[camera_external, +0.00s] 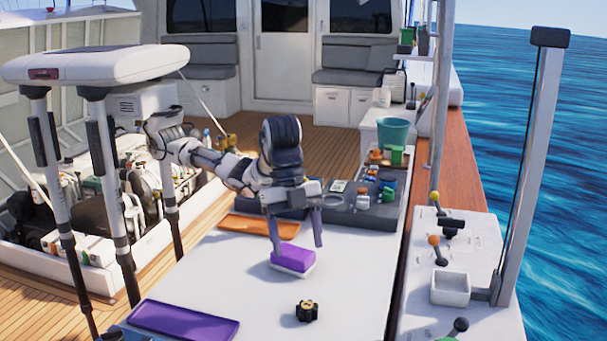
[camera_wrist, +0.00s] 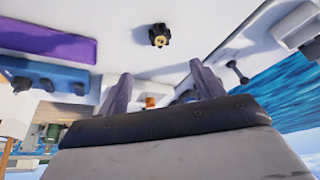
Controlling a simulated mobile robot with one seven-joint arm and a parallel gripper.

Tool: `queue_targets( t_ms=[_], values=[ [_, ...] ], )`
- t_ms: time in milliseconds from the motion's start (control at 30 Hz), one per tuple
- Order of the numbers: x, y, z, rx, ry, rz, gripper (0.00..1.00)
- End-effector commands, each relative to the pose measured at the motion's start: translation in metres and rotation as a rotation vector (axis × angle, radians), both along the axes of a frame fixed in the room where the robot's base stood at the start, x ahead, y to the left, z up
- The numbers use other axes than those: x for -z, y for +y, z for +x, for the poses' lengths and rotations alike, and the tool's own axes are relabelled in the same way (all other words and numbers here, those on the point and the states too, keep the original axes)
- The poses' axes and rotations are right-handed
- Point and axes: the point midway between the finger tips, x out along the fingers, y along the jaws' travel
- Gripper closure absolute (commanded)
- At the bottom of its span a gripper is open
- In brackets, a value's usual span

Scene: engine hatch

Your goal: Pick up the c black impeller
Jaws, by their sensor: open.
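The black impeller (camera_external: 307,310) is a small dark lobed piece with a yellowish-brown centre. It lies on the white table (camera_external: 235,270) toward its front edge, apart from everything else. In the wrist view the impeller (camera_wrist: 159,36) shows at the top middle, beyond my fingertips. My gripper (camera_external: 298,246) is open, pointing down, and is farther back on the table than the impeller. Its two fingers (camera_wrist: 160,70) also show in the wrist view, spread apart with no object held between them.
A purple and white sponge-like block (camera_external: 293,261) sits near my fingertips; I cannot tell whether they touch. A purple tray (camera_external: 184,320) lies at front left and an orange tray (camera_external: 258,227) behind. A dark organiser (camera_external: 365,212) holds parts at back right. Table around the impeller is clear.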

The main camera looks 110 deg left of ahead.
Motion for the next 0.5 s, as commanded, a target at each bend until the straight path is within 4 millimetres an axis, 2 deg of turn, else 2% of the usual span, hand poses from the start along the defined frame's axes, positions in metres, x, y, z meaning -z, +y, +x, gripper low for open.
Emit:
queue_targets(
  t_ms=[300, 500],
  values=[
    [0.053, -0.016, 0.012, 0.0, 0.004, 0.004, 0.33],
    [0.074, -0.023, 0.018, 0.0, 0.002, 0.001, 0.33]
  ],
)
